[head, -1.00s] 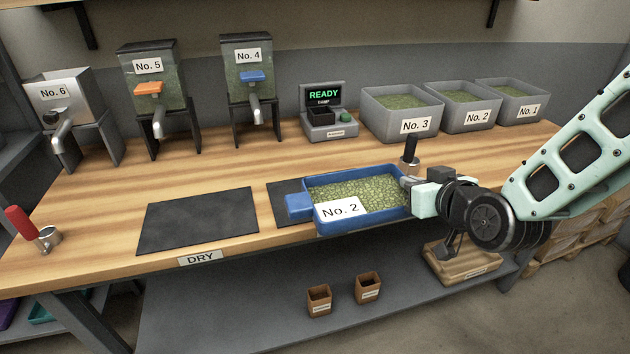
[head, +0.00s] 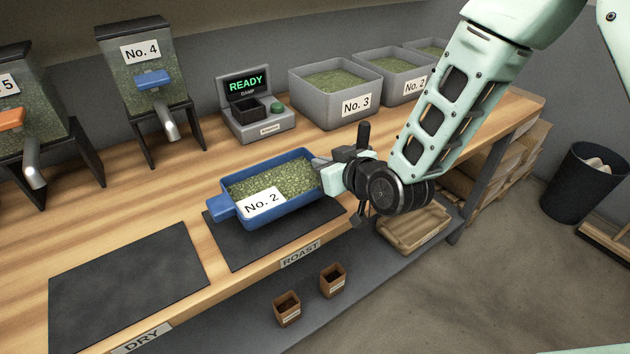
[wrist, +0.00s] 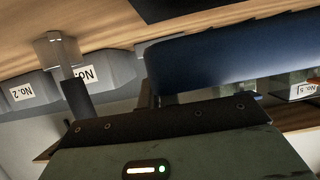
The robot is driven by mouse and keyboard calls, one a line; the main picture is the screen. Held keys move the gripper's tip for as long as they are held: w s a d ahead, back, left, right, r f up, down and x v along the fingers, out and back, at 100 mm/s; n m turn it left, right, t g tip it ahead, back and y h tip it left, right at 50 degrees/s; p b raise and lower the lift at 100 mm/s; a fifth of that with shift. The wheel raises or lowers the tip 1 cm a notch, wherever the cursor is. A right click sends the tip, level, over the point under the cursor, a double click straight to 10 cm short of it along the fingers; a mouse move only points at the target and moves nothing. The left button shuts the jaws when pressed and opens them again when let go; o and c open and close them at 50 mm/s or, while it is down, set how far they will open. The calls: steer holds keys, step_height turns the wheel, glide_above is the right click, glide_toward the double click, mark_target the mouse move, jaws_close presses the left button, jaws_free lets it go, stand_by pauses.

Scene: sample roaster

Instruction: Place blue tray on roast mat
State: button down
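The blue tray (head: 283,211) is full of green beans and carries a "No. 2" label. It is level, over the black roast mat (head: 237,254), whose front strip and right end show. Its handle (head: 222,208) points left, by the mat's left edge. Whether the tray touches the mat or hangs just above it, I cannot tell. My gripper (head: 322,172) is shut on the tray's right end. In the wrist view, the dark blue tray wall (wrist: 230,60) fills the upper right in front of my gripper; the fingertips are partly hidden.
The dry mat (head: 130,285) lies bare to the left. Behind stand the "READY" display unit (head: 258,112), the No. 4 dispenser (head: 148,80) and grey bins (head: 335,95). Two small brown cups (head: 332,280) stand on the lower shelf. A dark upright handle (head: 363,135) stands behind my gripper.

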steer(key=shift+f, duration=2.4)
steer(key=c, duration=1.6)
jaws_free()
steer(key=shift+c, duration=0.2)
